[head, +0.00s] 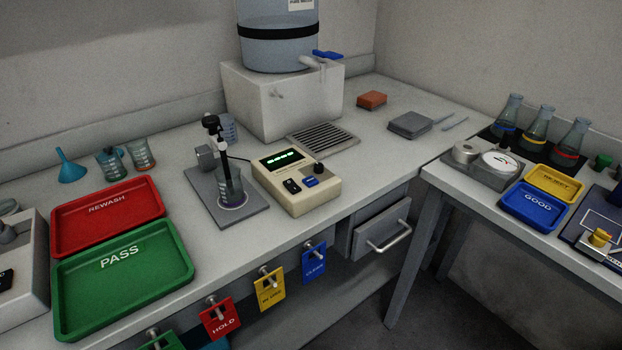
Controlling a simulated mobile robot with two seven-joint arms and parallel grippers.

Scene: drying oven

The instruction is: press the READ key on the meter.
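The meter (299,191) is a cream box on the bench in the middle of the view. Its dark display (281,159) shows green characters too small to read. Its front panel has a blue key (311,182), a black key (291,186) and a black knob (319,169). I cannot read the labels, so I cannot tell which key is READ. To its left, a beaker (230,188) stands on a grey stand plate (259,203) under a probe holder (212,127). Neither of my grippers is in view.
A red REWASH tray (68,241) and a green PASS tray (70,319) lie to the left. A water container (275,55) stands on a white block (246,106) behind the meter. Coloured tags, including red HOLD (216,328), hang from the front edge.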

